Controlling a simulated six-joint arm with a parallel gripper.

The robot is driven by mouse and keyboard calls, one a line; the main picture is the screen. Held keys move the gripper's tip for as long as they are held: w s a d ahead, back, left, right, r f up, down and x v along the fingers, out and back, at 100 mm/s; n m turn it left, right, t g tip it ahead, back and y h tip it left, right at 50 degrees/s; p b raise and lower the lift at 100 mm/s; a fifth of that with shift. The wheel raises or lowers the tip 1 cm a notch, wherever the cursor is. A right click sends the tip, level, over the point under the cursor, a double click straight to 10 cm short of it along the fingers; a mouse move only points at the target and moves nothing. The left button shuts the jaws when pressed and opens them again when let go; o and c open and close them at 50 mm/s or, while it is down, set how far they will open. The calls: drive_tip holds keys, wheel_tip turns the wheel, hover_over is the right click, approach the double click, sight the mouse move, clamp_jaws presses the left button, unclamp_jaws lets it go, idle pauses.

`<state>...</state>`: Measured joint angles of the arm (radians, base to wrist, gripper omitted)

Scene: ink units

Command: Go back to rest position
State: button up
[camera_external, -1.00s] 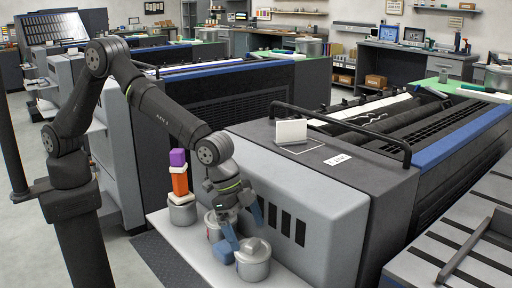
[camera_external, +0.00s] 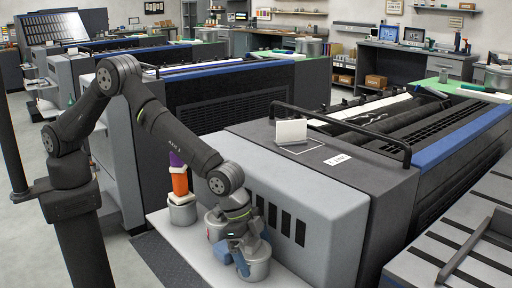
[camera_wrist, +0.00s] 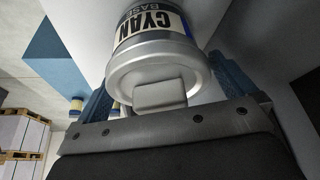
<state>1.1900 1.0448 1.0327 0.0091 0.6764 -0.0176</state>
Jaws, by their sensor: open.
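My gripper (camera_external: 254,252) is low over the front-right grey ink can (camera_external: 258,271) on the light shelf, its wrist covering the can's top. In the wrist view, the can labelled "CYAN BASE" (camera_wrist: 155,62) lies between my two blue fingers, and my gripper (camera_wrist: 165,88) is open around it. I cannot tell whether a finger touches the can.
The grey press housing (camera_external: 310,210) rises close to the right of my gripper. The walkway left of the shelf is clear.

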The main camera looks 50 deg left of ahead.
wheel_tip(320, 180, up, 5)
drive_tip(key=shift+f, duration=0.15)
drive_tip(key=s+a+r, duration=0.1)
drive_tip(key=s+r, duration=0.6)
drive_tip(key=s, duration=0.4)
drive_tip(key=w+a+r, duration=1.8)
drive_tip(key=w+r, duration=0.1)
drive_tip(key=r, duration=0.3)
drive_tip(key=w+a+f, duration=0.1)
drive_tip(key=w+f, duration=0.3)
drive_tip(key=w, duration=0.1)
drive_tip(key=shift+w+a, duration=0.3)
drive_tip(key=shift+w, duration=0.05)
drive_tip(key=shift+r, duration=0.1)
